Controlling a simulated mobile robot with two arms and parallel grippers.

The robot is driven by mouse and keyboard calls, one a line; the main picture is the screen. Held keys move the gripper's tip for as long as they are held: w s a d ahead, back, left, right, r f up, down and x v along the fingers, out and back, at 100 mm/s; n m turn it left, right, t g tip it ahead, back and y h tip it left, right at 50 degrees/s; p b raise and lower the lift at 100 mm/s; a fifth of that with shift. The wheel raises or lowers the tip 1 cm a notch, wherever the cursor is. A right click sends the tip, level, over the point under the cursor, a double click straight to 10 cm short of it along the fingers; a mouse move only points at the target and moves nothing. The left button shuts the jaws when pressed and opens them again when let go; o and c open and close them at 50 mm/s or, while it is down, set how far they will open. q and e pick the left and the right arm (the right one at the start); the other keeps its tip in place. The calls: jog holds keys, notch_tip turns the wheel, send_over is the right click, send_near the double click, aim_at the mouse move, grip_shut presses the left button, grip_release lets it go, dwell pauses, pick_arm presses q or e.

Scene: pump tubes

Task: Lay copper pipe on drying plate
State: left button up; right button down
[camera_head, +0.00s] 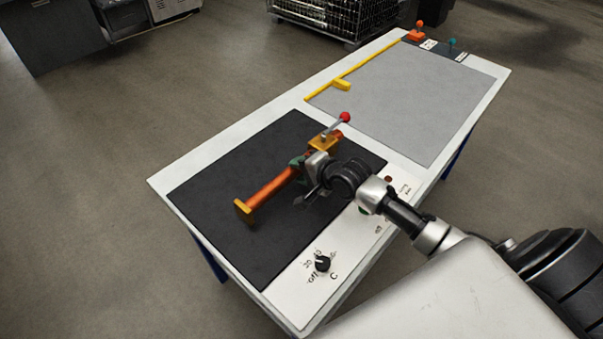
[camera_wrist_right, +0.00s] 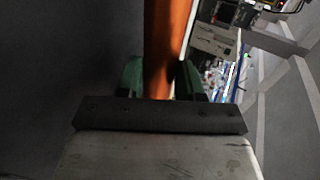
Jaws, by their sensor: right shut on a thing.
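The copper pipe (camera_head: 272,187) lies lengthwise over the black drying plate (camera_head: 215,195) on the white table. It has a yellow end piece (camera_head: 244,210) at its near left end and a yellow fitting (camera_head: 325,143) with a red-tipped lever (camera_head: 344,117) at the other. My right gripper (camera_head: 299,166) is shut around the pipe near the fitting. In the right wrist view the pipe (camera_wrist_right: 168,45) runs between the green fingers (camera_wrist_right: 163,80). I cannot tell whether the pipe touches the plate. My left gripper is not in view.
A control strip with a black knob (camera_head: 322,262) runs along the plate's front edge. A grey mat (camera_head: 410,100) with a yellow bar (camera_head: 352,72) along its edge covers the table's far half. Orange (camera_head: 416,33) and teal (camera_head: 451,44) handles stand at the far end.

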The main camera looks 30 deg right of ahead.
jog(key=shift+w+f, duration=0.1)
jog(key=shift+f, duration=0.6)
jog(key=shift+f, duration=0.1)
jog(key=c, duration=1)
grip_release()
jog(key=shift+f, duration=0.1)
jog(key=p+v, duration=0.1)
jog(key=v, duration=1.1)
